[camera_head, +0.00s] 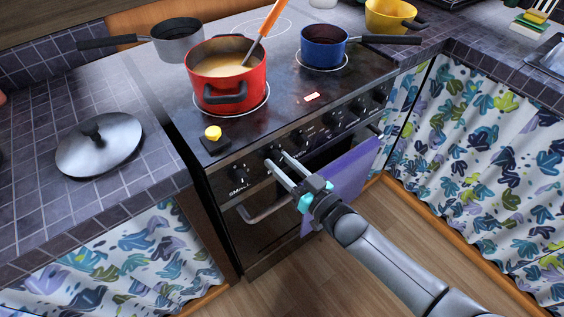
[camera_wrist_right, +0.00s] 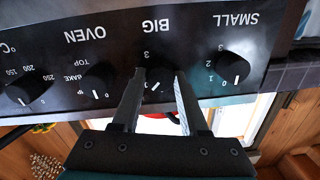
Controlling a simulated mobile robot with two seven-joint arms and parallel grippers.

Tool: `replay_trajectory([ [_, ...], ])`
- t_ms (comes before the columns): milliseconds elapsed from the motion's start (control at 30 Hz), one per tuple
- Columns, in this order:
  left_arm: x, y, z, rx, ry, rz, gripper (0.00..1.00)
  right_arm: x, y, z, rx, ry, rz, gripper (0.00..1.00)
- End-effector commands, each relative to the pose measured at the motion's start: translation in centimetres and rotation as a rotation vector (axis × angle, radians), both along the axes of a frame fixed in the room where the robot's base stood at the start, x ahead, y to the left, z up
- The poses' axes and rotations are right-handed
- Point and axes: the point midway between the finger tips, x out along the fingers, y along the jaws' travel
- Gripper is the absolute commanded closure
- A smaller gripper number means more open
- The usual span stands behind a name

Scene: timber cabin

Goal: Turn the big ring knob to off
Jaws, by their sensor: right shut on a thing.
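The big ring knob (camera_wrist_right: 159,80) sits on the black stove front below the word BIG, upside down in the wrist view. Its white mark slants toward the lower left, off the 0 direction as far as I can tell. My right gripper (camera_wrist_right: 160,76) has one finger on each side of the knob and is shut on it. In the head view my right gripper (camera_head: 277,157) reaches the stove front (camera_head: 225,205) from the lower right, its fingertips partly hiding the knob. My left gripper is not in view.
The small ring knob (camera_wrist_right: 233,66) and the oven knob (camera_wrist_right: 98,80) flank it. A red pot (camera_head: 225,90) of soup stands on the stove, beside a blue pan (camera_head: 322,45) and grey pan (camera_head: 178,40). A purple towel (camera_head: 345,180) hangs from the oven handle.

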Motion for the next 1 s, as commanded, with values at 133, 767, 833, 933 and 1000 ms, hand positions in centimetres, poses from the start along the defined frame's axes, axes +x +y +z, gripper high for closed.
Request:
replay_trajectory([
  [133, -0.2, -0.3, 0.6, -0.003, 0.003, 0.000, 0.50, 0.0, 0.0, 0.1, -0.088, -0.062, 0.000, 1.00],
  [767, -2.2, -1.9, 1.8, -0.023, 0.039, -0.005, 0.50, -0.1, 0.0, 0.1, -0.511, -0.369, 0.000, 1.00],
  [833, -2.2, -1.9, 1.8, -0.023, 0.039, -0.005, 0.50, -0.1, 0.0, 0.1, -0.542, -0.392, 0.000, 1.00],
  [933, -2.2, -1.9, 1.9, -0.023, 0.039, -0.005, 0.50, -0.1, 0.0, 0.0, -0.579, -0.419, 0.001, 1.00],
  [1000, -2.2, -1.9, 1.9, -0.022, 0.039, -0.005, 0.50, -0.1, 0.0, 0.0, -0.598, -0.433, 0.000, 1.00],
])
